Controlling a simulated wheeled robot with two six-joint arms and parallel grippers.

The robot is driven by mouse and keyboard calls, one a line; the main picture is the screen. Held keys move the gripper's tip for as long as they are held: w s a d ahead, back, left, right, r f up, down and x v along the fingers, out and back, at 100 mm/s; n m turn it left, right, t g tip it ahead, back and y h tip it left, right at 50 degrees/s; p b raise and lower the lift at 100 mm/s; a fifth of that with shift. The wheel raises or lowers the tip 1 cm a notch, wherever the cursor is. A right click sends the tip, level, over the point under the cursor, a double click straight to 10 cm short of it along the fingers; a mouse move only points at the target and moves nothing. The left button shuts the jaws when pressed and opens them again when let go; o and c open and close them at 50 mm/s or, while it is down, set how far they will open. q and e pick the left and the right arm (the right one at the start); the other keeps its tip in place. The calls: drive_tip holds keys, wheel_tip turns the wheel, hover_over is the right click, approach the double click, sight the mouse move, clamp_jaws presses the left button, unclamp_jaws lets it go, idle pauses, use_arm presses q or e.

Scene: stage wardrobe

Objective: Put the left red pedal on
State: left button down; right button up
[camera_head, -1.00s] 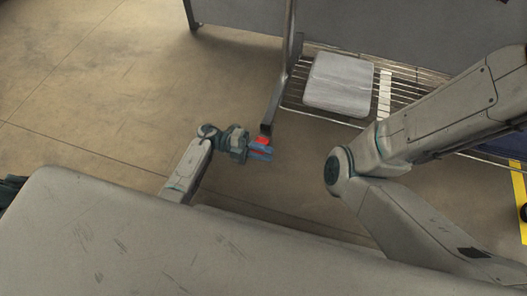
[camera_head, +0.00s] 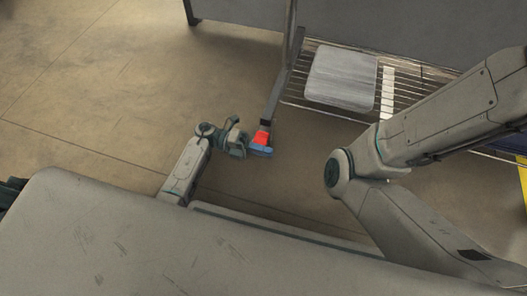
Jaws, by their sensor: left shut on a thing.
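The red pedal (camera_head: 262,137) is a small red piece at the near end of the rack's slanting grey foot (camera_head: 279,97). My left gripper (camera_head: 258,146) reaches it from the left, low over the floor. The other finger's contact is too small to make out. My right arm comes in from the right, and its gripper is out of view.
A wire shelf (camera_head: 296,93) at the rack's base carries a grey square pad (camera_head: 341,79). A large pale grey surface fills the bottom left. Open floor (camera_head: 105,85) lies to the left.

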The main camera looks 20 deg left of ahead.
use_arm(q)
drive_tip(key=shift+f+m+b, duration=0.35)
drive_tip(key=shift+m+b, duration=0.35)
drive_tip(key=shift+m, duration=0.2)
drive_tip(key=c, duration=1.5)
unclamp_jaws()
drive_tip(key=shift+c, duration=0.2)
drive_tip(key=shift+a+r, duration=0.1)
drive_tip(key=shift+a, duration=0.15)
drive_tip(key=a+p, duration=0.3)
drive_tip(key=a, duration=0.7)
drive_tip(key=shift+w+a, duration=0.15)
drive_tip(key=shift+a, duration=0.05)
